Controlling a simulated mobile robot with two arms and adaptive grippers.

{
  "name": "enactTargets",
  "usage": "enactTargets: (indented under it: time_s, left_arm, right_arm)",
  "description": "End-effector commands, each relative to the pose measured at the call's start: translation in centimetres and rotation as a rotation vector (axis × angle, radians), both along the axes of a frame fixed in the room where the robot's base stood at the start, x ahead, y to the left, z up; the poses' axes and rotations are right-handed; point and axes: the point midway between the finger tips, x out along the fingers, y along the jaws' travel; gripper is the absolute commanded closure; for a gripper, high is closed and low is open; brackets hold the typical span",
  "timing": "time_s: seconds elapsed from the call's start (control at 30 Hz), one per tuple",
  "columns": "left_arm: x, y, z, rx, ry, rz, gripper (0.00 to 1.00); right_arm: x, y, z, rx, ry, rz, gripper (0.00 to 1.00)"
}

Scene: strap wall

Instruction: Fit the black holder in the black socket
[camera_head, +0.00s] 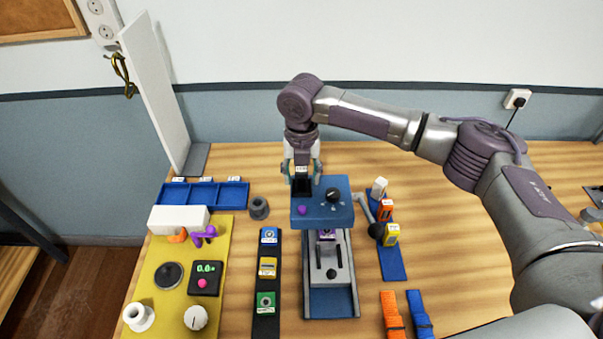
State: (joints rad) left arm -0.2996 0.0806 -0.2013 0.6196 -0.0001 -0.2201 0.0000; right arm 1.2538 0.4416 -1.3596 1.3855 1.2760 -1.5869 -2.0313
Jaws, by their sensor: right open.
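My right gripper (302,182) points down behind the blue-topped machine, its two fingers apart. A black block with a white label on top, which looks like the black holder (302,187), is between the fingers. I cannot make out the black socket for certain. My left gripper is not in view.
The machine (321,211) has a knob and purple button. Left are a black strip (267,325) of coloured blocks, a dark cup (259,208), a blue tray (232,196) and a yellow panel (162,255). Right, white, orange and yellow blocks stand on a blue strip (393,265).

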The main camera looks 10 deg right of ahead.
Motion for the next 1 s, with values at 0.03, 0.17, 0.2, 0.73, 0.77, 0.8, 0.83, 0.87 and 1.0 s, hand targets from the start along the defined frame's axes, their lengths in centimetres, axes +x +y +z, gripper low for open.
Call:
enactTargets:
  time_s: [0.03,0.17,0.2,0.73,0.77,0.8,0.83,0.87,1.0]
  left_arm:
    - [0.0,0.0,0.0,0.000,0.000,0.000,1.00]
    - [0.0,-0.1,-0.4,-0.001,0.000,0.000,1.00]
    - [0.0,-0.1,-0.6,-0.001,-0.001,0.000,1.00]
    - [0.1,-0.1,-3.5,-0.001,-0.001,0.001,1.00]
    - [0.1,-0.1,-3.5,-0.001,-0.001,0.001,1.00]
    - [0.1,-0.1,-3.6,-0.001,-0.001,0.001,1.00]
    - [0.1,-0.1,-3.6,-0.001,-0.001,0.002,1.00]
    - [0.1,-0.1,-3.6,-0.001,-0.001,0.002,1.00]
    - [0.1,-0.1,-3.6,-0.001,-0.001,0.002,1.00]
  right_arm:
    - [0.0,0.0,0.1,0.000,-0.001,0.000,0.44]
    - [0.1,0.0,0.8,0.000,-0.003,0.000,0.44]
    - [0.1,0.0,1.3,0.000,-0.003,0.001,0.44]
    - [0.1,0.1,11.2,0.001,-0.002,-0.001,0.44]
    - [0.1,0.1,11.5,0.001,-0.001,-0.001,0.44]
    - [0.1,0.0,11.8,0.001,-0.001,0.000,0.44]
    - [0.0,0.0,12.0,0.000,-0.001,0.000,0.44]
    - [0.0,0.0,12.1,0.001,0.000,0.000,0.44]
    - [0.0,0.0,12.4,0.001,0.000,0.000,0.44]
